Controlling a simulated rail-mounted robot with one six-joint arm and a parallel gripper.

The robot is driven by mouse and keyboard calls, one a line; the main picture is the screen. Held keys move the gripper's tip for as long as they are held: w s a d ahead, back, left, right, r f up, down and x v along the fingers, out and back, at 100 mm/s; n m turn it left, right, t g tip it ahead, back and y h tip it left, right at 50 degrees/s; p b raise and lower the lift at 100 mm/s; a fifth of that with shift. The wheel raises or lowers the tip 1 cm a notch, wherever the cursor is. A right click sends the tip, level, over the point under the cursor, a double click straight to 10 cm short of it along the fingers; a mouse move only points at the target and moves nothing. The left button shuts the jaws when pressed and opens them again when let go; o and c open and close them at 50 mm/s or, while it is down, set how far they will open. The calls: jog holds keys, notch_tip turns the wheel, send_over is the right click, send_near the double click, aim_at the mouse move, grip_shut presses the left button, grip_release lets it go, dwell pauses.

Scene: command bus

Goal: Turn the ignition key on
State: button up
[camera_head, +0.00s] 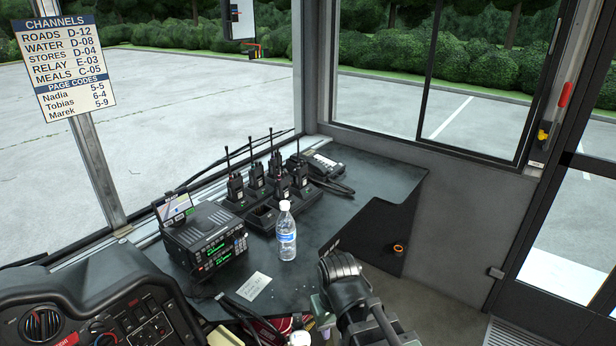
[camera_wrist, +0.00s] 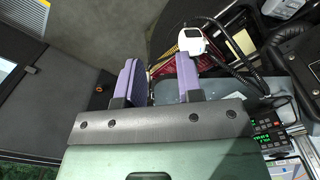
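I cannot pick out the ignition key in either view. The dashboard (camera_head: 85,285) is at the lower left of the head view, with a round vent, knobs and switches (camera_head: 152,322) cut off by the frame's bottom edge. In the wrist view my gripper (camera_wrist: 158,72) shows two purple fingers standing apart, with nothing held between them. A small white device (camera_wrist: 192,42) with a dark screen shows beyond the right fingertip; I cannot tell whether they touch. My arm shows at the bottom centre of the head view, and the fingers are not clearly seen there.
A dark counter (camera_head: 335,225) holds a two-way radio set (camera_head: 207,240), several handheld radios in chargers (camera_head: 268,190), a water bottle (camera_head: 286,232) and a paper note (camera_head: 253,286). A channel sign (camera_head: 66,62) hangs at the upper left. Floor shows at the right.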

jog(key=d+m, duration=0.4)
jog(key=d, duration=1.2)
jog(key=s+a+f+n+b, duration=0.1)
jog(key=a+n, duration=0.3)
jog(key=a, duration=1.2)
jog(key=s+a+n, duration=0.2)
jog(key=a+n, duration=0.2)
jog(key=a, duration=1.2)
jog(key=s+a+n+t+y+b, duration=0.1)
jog(key=s+a, duration=0.8)
jog(key=a, duration=0.4)
jog(key=s+a+n+t+y, duration=0.1)
jog(key=s+a+y, duration=0.1)
jog(key=s+a, duration=0.9)
jog(key=s+a+n+y+b, duration=0.1)
jog(key=s+a, duration=0.5)
jog(key=a, duration=1)
jog(key=b+x, duration=0.6)
jog(key=x, duration=0.1)
jog(key=b+x, duration=0.3)
jog(key=shift+w+f, duration=0.2)
jog(key=shift+w, duration=0.1)
jog(key=shift+w+a+f+b, duration=0.15)
jog(key=shift+a+f+b, duration=0.15)
jog(key=shift+b, duration=0.2)
jog(key=shift+r, duration=0.1)
